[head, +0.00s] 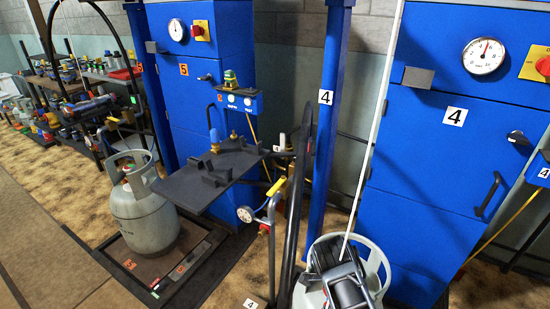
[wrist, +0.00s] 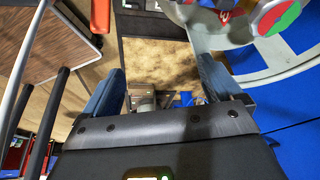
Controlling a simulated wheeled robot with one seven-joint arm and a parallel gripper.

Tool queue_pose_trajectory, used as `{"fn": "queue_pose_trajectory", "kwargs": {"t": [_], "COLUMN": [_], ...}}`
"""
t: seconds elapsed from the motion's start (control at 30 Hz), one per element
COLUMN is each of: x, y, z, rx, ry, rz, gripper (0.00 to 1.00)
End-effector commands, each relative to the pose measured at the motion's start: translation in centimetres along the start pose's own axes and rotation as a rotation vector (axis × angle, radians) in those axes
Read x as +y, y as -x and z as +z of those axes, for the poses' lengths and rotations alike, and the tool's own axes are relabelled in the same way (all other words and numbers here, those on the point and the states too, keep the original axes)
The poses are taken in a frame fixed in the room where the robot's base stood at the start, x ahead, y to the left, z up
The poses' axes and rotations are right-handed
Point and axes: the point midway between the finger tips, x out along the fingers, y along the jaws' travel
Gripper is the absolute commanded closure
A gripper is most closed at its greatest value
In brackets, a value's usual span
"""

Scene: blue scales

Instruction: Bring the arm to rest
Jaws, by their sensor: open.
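My gripper (wrist: 158,85) is open in the wrist view. Its two blue-grey fingers stand apart, with brown speckled floor and small unclear shapes showing between them and nothing held. A pale cylinder collar (wrist: 278,52) curves close by at the right, with a red, green and white valve part (wrist: 278,15) inside it. I cannot tell whether the right finger touches the collar. In the head view a black jointed part, which looks like my arm's end, covers the middle of a grey gas cylinder (head: 376,262) at the bottom; the fingertips cannot be made out there.
Blue cabinet 4 (head: 425,150) stands behind that cylinder, beside a blue post (head: 325,120). Cabinet 5 (head: 205,100) has a dark shelf (head: 185,190) jutting forward. Another gas cylinder (head: 145,220) stands on a platform scale (head: 195,262). Hoses and a pipe with a gauge (head: 246,214) rise between.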

Motion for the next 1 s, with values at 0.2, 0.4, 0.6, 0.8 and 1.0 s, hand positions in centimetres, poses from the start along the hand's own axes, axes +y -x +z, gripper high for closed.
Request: {"fn": "queue_pose_trajectory", "kwargs": {"t": [0.2, 0.4, 0.6, 0.8, 1.0], "x": [1.7, 4.3, 8.9, 14.3, 20.0], "y": [-2.7, -5.5, -8.3, -8.7, -6.4], "z": [-0.8, -1.9, -3.6, -5.5, -7.5], "rx": [-0.024, -0.051, -0.076, -0.067, -0.019], "ry": [0.095, 0.228, 0.441, 0.658, 0.848], "rz": [-0.063, -0.157, -0.321, -0.514, -0.712], "gripper": [0.08, 0.08, 0.08, 0.08, 0.08]}}
